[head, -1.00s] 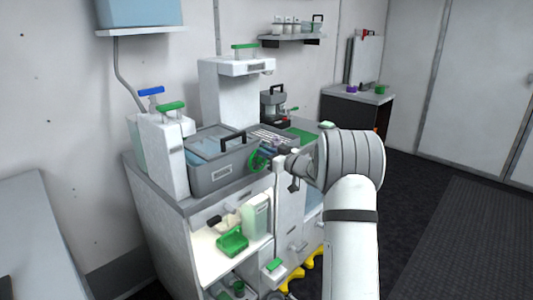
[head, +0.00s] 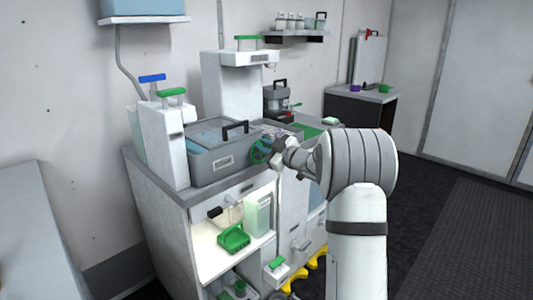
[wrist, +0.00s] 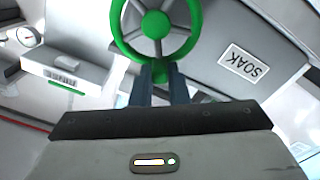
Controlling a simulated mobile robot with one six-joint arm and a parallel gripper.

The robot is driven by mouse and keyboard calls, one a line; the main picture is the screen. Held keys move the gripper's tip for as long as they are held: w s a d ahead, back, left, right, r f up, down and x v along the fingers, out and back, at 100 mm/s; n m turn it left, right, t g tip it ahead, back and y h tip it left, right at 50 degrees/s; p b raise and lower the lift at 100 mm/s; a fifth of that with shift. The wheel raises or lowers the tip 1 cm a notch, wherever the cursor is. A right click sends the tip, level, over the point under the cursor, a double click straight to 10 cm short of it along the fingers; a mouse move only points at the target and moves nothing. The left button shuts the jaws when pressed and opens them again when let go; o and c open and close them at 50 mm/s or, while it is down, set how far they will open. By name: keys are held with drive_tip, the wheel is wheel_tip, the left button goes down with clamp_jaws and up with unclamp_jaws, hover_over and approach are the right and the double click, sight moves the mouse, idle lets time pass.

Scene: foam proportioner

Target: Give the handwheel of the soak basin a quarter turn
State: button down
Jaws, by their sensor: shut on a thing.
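The soak basin (head: 208,170) is a grey tub on the counter, with a label on its front; in the wrist view its wall (wrist: 225,25) carries a plate reading SOAK. Its handwheel is a green spoked ring (head: 258,150) at the basin's right end, partly hidden by my gripper in the head view. In the wrist view the handwheel (wrist: 124,46) shows large at the top middle. My gripper (wrist: 163,68) is shut on the lower rim of the handwheel, its two dark fingers close together there. In the head view my gripper (head: 272,152) reaches the wheel from the right.
A dispenser with blue and green levers (head: 162,130) stands left of the basin. A tall white machine (head: 230,90) stands behind. Below are an open lit shelf with a green tray (head: 233,239) and a green-topped block (head: 277,266). Dark floor (head: 420,210) is clear at right.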

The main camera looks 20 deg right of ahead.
drive_tip(key=f+n+b, duration=0.1)
drive_tip(key=n+b, duration=0.1)
drive_tip(key=a+n+b, duration=0.1)
drive_tip(key=n+b, duration=0.1)
drive_tip(key=s+f+n+b, duration=0.1)
drive_tip(key=n+b, duration=0.1)
drive_tip(key=b, duration=0.1)
drive_tip(key=shift+a+f+n, duration=0.3)
drive_tip(key=n+b, duration=0.1)
drive_tip(key=f+n+b, duration=0.1)
drive_tip(key=b, duration=0.1)
drive_tip(key=shift+a, duration=0.15)
drive_tip(key=shift+f+n+b, duration=0.2)
drive_tip(key=shift+n+b, duration=0.45)
drive_tip(key=shift+n, duration=0.1)
drive_tip(key=shift+f+n+b, duration=0.15)
drive_tip(key=shift+n+b, duration=0.5)
drive_tip(key=shift+n, duration=0.1)
drive_tip(key=c, duration=1.4)
unclamp_jaws()
drive_tip(key=shift+r, duration=0.1)
drive_tip(key=shift+s, duration=0.15)
drive_tip(key=p, duration=0.2)
approach(252, 156)
drive_tip(key=shift+s+d, duration=0.3)
drive_tip(key=shift+s, duration=0.35)
